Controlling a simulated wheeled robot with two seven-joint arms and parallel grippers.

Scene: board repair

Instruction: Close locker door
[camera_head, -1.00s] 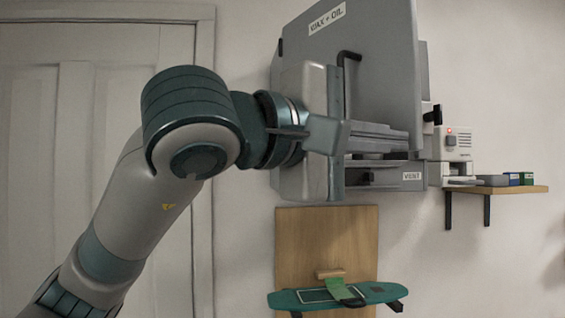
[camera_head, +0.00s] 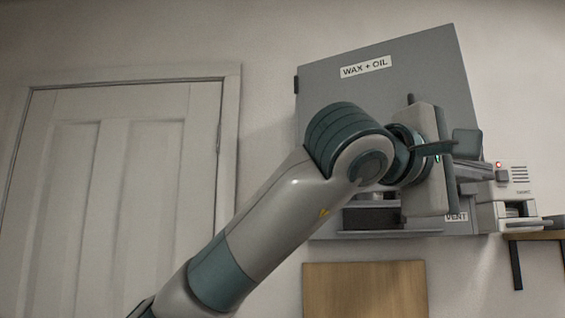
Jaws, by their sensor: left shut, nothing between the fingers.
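The grey locker hangs on the wall, with its door (camera_head: 405,92) labelled "WAX + OIL" and a hinge at the left. The door stands partly open, its right edge nearer to me and higher in the picture. Part of the locker's dark inside (camera_head: 368,217) shows beneath it. My left gripper (camera_head: 486,172) is shut and empty, in front of the door's lower right part and pointing right. My arm and gripper hide the door's lower edge, so I cannot tell whether they touch it. My right gripper is out of view.
A wooden board (camera_head: 365,290) is below the locker. A panelled white door (camera_head: 120,190) is at the left.

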